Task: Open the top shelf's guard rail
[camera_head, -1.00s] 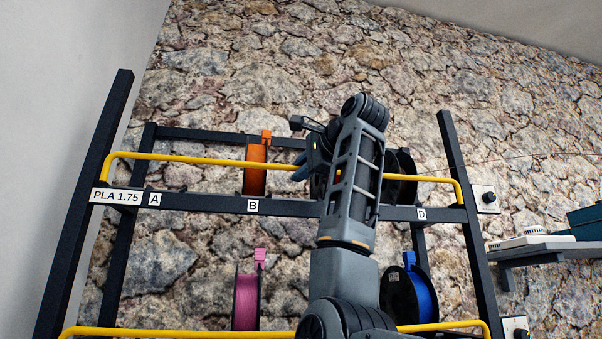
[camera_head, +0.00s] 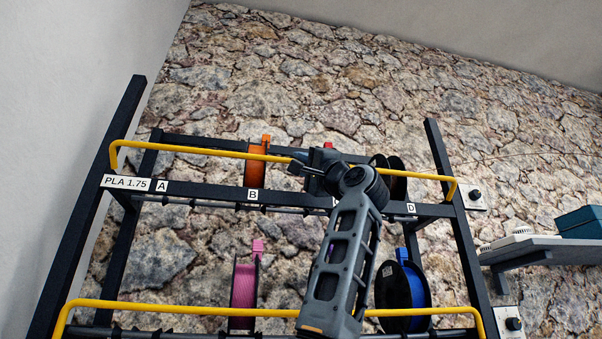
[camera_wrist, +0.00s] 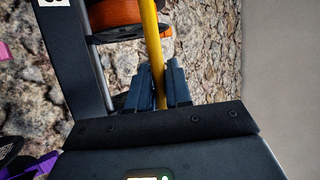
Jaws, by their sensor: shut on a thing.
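The top shelf's guard rail (camera_head: 200,151) is a yellow bar across the front of the upper shelf, bent down at both ends. It stands above the dark front beam. My gripper (camera_head: 299,161) is at about the middle of this rail. In the wrist view the rail (camera_wrist: 152,40) runs between the two fingers of my gripper (camera_wrist: 160,85), which are shut on it. My arm hides part of the rail and shelf to the right of the gripper.
The top shelf holds an orange spool (camera_head: 256,172) and a black spool (camera_head: 397,178). Below are a pink spool (camera_head: 244,285), a blue spool (camera_head: 415,297) and a lower yellow rail (camera_head: 180,308). A side shelf (camera_head: 545,251) stands at the right.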

